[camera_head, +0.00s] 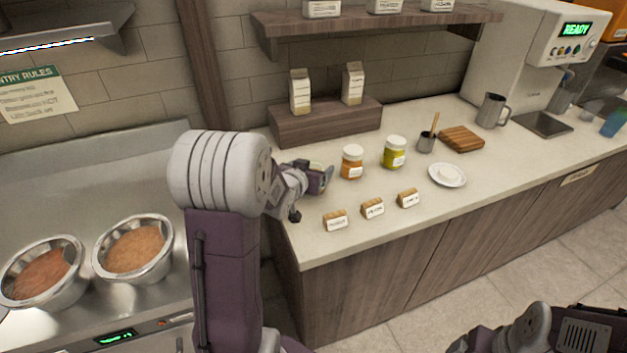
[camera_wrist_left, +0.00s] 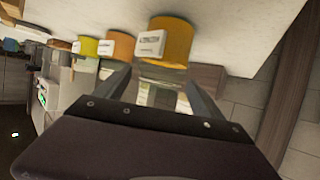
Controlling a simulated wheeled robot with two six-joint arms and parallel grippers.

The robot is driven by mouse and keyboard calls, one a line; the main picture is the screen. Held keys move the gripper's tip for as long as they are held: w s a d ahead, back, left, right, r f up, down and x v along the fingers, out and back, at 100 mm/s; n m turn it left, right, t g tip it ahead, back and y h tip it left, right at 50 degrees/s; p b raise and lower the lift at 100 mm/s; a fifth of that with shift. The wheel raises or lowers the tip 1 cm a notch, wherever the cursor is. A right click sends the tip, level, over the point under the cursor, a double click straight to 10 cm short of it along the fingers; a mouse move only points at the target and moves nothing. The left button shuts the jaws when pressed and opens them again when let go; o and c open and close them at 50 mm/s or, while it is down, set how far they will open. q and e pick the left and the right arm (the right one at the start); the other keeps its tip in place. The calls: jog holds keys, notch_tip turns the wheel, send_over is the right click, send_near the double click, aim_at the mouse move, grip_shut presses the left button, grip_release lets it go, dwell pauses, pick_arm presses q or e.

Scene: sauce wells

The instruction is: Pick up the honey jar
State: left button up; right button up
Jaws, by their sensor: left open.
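An amber jar with a white label (camera_wrist_left: 165,42) stands close in front of my left gripper in the left wrist view; its label is too blurred to read, so I cannot confirm that it is the honey. In the head view my left gripper (camera_head: 325,178) is at the counter's left end, and that jar is mostly or wholly hidden by it. The gripper is open, its fingers (camera_wrist_left: 158,88) spread to either side of the jar's lid end, with no contact visible. An orange jar (camera_head: 352,163) and a yellow-green jar (camera_head: 395,154) stand to the right.
Three small label blocks (camera_head: 372,208) stand along the counter's front. A white plate (camera_head: 462,181), a dark cup (camera_head: 427,143) and a wooden board (camera_head: 462,138) lie further right. A wooden riser (camera_head: 325,124) with two cartons is behind. My right arm (camera_head: 535,328) is low at the right.

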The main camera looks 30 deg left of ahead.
pick_arm(q)
jog(key=shift+w+f, duration=0.1)
jog(key=shift+w, duration=0.15)
jog(key=shift+s, duration=0.15)
jog(key=shift+c, duration=0.7)
grip_shut()
notch_tip(320, 180, up, 10)
jog(key=p, duration=0.3)
jog(key=shift+p, duration=0.35)
